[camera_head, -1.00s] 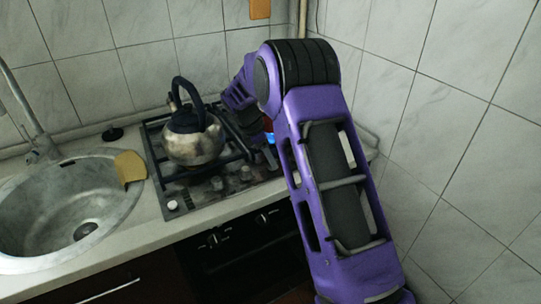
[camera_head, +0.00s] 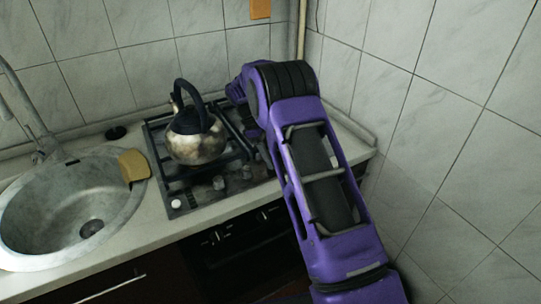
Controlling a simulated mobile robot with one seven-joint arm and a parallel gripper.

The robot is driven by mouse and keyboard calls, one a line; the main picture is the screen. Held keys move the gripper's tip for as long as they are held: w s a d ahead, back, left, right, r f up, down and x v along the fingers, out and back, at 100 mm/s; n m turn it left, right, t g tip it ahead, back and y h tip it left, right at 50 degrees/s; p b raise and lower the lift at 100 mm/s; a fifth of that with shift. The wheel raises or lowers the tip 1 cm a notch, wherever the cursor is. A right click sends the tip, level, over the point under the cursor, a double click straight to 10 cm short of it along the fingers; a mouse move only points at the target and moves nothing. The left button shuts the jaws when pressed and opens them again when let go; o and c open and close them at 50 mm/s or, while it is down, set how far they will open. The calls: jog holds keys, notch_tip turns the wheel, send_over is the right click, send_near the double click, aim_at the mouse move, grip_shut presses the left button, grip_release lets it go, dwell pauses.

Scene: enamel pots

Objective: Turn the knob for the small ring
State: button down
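The gas hob (camera_head: 200,200) is set into the counter, with black grates over it. Several small knobs sit along its front strip: a pale one (camera_head: 176,203) at the left, a dark one (camera_head: 218,183) in the middle and another (camera_head: 246,171) farther right. The burners are mostly hidden by the kettle, grates and arm, so I cannot tell which is the small ring. A metal kettle (camera_head: 196,148) with a dark handle stands on the hob. My purple arm reaches over the hob's right side. Its fingers are hidden, so their state does not show.
A round metal sink (camera_head: 40,205) lies to the left, with a tan sponge-like piece (camera_head: 133,165) on its rim. Oven knobs (camera_head: 265,215) sit on the front below the counter. Tiled walls close in behind and at the right. A strip of counter (camera_head: 345,150) is clear at the right.

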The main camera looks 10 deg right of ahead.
dwell(0.4)
jog(key=shift+c, duration=2.2)
grip_release()
jog(key=shift+r, duration=0.1)
jog(key=v, duration=1.7)
jog(key=shift+r, duration=0.15)
jog(key=shift+a, duration=0.1)
